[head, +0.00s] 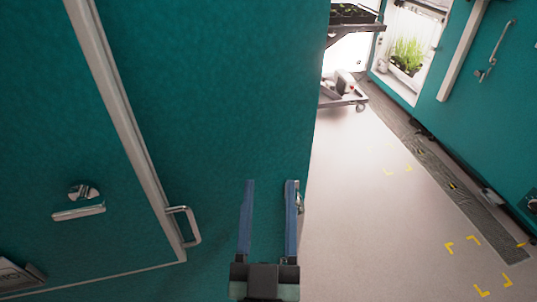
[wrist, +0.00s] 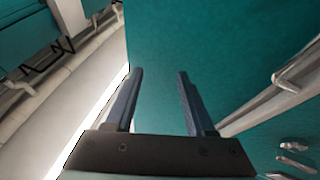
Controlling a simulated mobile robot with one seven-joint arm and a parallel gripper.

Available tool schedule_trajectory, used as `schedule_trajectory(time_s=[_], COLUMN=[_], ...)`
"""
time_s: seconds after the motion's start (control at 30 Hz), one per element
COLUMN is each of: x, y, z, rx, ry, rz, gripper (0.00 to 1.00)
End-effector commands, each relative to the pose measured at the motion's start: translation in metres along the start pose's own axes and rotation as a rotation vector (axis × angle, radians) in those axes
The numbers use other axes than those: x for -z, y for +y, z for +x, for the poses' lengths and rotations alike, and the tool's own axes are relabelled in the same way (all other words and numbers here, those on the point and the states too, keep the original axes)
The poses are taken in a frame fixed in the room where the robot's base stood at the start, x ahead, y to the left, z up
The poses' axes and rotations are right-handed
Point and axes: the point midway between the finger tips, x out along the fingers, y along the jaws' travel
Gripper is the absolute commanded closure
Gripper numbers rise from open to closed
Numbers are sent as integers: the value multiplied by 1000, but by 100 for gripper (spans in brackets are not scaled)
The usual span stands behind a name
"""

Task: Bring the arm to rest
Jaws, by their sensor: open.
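My gripper (head: 269,184) is at the bottom middle of the head view, with its two blue fingers apart and nothing between them. It also shows in the wrist view (wrist: 160,72), open and empty, with a teal wall behind it. In the head view the gripper is in front of the teal chamber wall (head: 240,90), near that wall's right edge. I cannot tell how far the fingertips are from the wall. Most of my arm is out of view.
A chamber door (head: 60,120) with a metal handle (head: 189,227) is on the left. Pale floor (head: 370,230) with yellow corner marks lies clear on the right. A wheeled cart (head: 345,98) stands at the back. Green plants (head: 406,56) sit in a lit opening in the right teal wall.

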Motion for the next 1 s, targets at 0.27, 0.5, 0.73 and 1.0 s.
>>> schedule_trajectory(time_s=[0.27,0.5,0.73,1.0], x=[127,241,304,315], y=[3,10,18,20], z=[80,100,94,92], rx=[42,41,28,26], ry=[195,339,416,426], rz=[1,35,72,82], gripper=[45,45,45,45])
